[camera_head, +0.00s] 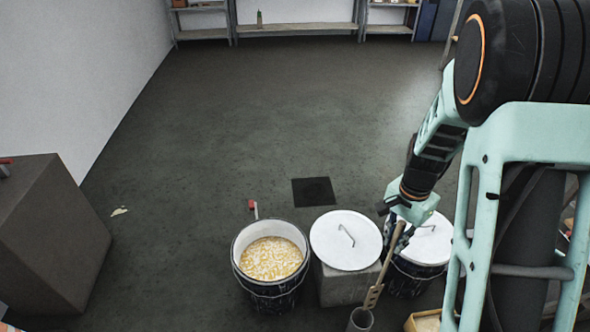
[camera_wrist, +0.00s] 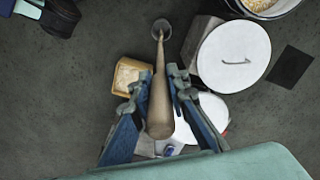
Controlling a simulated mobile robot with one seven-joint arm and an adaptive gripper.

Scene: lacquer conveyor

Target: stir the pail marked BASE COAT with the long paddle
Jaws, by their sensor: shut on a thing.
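My gripper (camera_head: 402,218) is shut on the handle of a long wooden paddle (camera_head: 376,288); in the wrist view the paddle (camera_wrist: 160,105) runs between the two fingers (camera_wrist: 160,84). The paddle slants down, and its slotted lower end is at the mouth of a grey tube (camera_head: 360,321); I cannot tell how far inside it is. An open dark pail (camera_head: 270,291) with pale yellow, speckled contents stands left of the paddle. A second dark pail (camera_head: 408,282) under a white lid stands behind my gripper, partly hidden. No BASE COAT marking is readable.
A loose white lid (camera_head: 345,242) lies on a grey block (camera_head: 347,287) between the pails. A tan box (camera_head: 424,322) stands right of the tube. A dark brown cabinet (camera_head: 45,235) is at left, shelves (camera_head: 297,28) at the back.

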